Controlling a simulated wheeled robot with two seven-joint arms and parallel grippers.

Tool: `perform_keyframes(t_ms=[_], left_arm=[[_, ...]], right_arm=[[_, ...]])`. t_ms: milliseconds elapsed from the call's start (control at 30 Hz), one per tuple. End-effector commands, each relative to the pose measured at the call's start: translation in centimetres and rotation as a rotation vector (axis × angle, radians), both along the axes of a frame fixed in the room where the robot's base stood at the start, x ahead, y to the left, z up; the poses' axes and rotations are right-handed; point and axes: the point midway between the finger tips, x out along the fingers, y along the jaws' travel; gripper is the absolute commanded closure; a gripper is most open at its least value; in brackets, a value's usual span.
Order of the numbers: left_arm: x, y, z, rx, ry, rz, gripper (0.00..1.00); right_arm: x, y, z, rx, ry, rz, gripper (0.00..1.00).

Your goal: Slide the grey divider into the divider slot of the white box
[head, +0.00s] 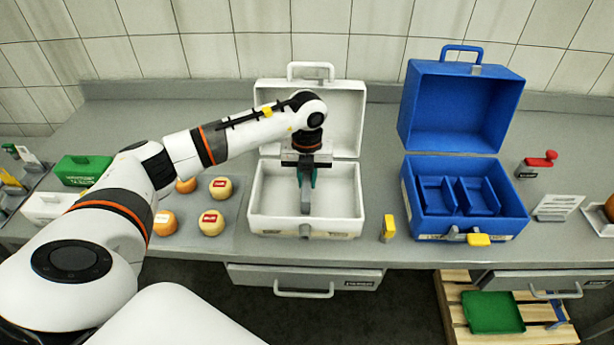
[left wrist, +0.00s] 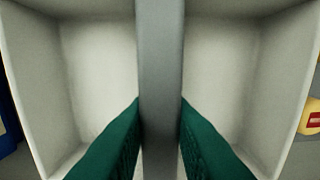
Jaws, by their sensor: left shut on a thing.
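The white box (head: 262,226) stands open on the counter, its lid tipped up at the back. My left gripper (head: 306,185) points down into it and is shut on the grey divider (head: 305,199). In the left wrist view the divider (left wrist: 160,60) runs as a grey band between the two green fingers (left wrist: 160,130), with white box walls (left wrist: 35,80) on both sides. The divider stands about midway across the box, inside its outline. The slot is hidden, and I cannot tell whether the divider touches the floor. My right gripper is not in view.
An open blue box (head: 463,229) with blue dividers stands to the right, a small yellow block (head: 388,227) between the boxes. Several cheese wheels (head: 211,222) lie on a mat to the left. A green box (head: 82,170) stands farther left.

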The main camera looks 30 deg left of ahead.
Motion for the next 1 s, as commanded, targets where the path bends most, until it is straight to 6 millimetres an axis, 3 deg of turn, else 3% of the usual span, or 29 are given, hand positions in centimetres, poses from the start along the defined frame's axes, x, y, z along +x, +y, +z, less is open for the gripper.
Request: perform_keyframes(t_ms=[167,200,367,733,1000], left_arm=[[0.0,0.0,-0.5,0.0,0.0,0.0,1.0],[0.0,0.0,-0.5,0.0,0.0,0.0,0.79],[0.0,0.0,-0.5,0.0,0.0,0.0,0.55],[0.1,0.0,0.2,-0.001,-0.003,-0.001,0.55],[0.1,0.0,5.2,0.0,-0.007,0.0,0.55]], right_arm=[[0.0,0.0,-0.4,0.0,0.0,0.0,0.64],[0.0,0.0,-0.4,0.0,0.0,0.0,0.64],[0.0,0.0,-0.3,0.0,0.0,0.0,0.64],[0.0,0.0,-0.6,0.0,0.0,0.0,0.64],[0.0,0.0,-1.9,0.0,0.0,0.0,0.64]])
